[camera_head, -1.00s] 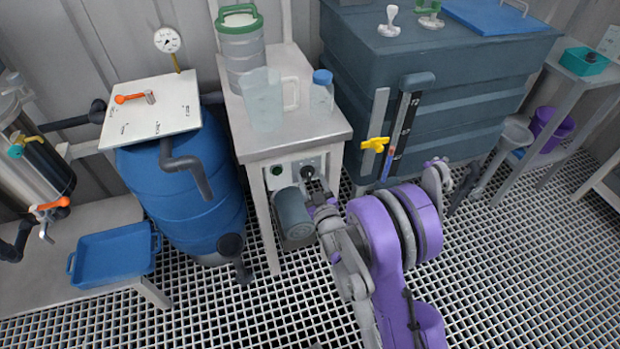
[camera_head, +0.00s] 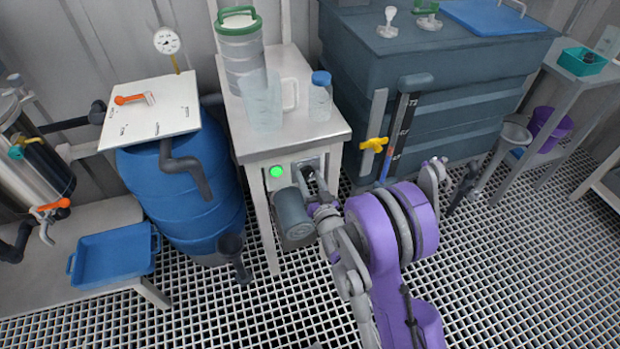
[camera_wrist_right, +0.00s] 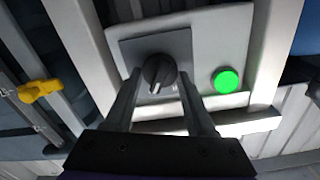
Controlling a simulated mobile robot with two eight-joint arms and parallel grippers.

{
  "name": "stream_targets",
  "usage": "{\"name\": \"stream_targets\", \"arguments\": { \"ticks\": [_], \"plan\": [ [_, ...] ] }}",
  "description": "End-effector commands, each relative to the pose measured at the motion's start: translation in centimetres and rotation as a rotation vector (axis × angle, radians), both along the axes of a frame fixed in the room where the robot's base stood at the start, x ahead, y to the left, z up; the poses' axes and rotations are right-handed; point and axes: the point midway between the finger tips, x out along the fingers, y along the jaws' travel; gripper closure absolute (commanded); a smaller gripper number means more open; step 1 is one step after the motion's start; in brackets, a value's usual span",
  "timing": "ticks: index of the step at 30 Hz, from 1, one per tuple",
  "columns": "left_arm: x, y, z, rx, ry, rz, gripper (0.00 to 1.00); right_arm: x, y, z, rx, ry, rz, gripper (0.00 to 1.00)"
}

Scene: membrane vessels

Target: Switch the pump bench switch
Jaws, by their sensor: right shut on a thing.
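The pump bench (camera_head: 298,138) has a front panel with a black rotary switch knob on a grey plate. The knob (camera_wrist_right: 159,71) shows in the right wrist view with a pale pointer mark on its lower part. Beside it a green lamp (camera_wrist_right: 225,80) is lit; it also glows in the head view (camera_head: 276,171). My right gripper (camera_head: 314,180) is at the panel, its fingers (camera_wrist_right: 158,85) on both sides of the knob and shut on it. In the head view the gripper partly hides the knob. My left gripper is not in view.
A grey motor-like cylinder (camera_head: 293,217) sits below the panel, close to my right gripper. A jug (camera_head: 262,100) and a blue-capped bottle (camera_head: 321,97) stand on the bench. A dark tank (camera_head: 440,90) with a yellow valve (camera_head: 374,144) stands to the right.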

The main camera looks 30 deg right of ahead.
Motion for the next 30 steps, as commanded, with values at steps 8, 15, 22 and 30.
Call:
{"name": "stream_targets", "arguments": {
  "ticks": [8, 15, 22, 30],
  "plan": [
    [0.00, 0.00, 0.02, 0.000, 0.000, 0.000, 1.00, 0.09, -0.08, 0.11, 0.004, -0.006, 0.000, 1.00],
    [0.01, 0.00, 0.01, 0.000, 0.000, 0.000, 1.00, 0.07, -0.05, 0.07, 0.003, -0.004, -0.001, 0.16],
    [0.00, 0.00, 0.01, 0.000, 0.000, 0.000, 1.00, 0.04, -0.02, 0.04, 0.003, -0.003, -0.001, 0.15],
    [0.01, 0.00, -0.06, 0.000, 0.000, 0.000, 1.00, 0.05, 0.07, 0.01, 0.003, -0.002, 0.001, 0.15]
  ]
}}
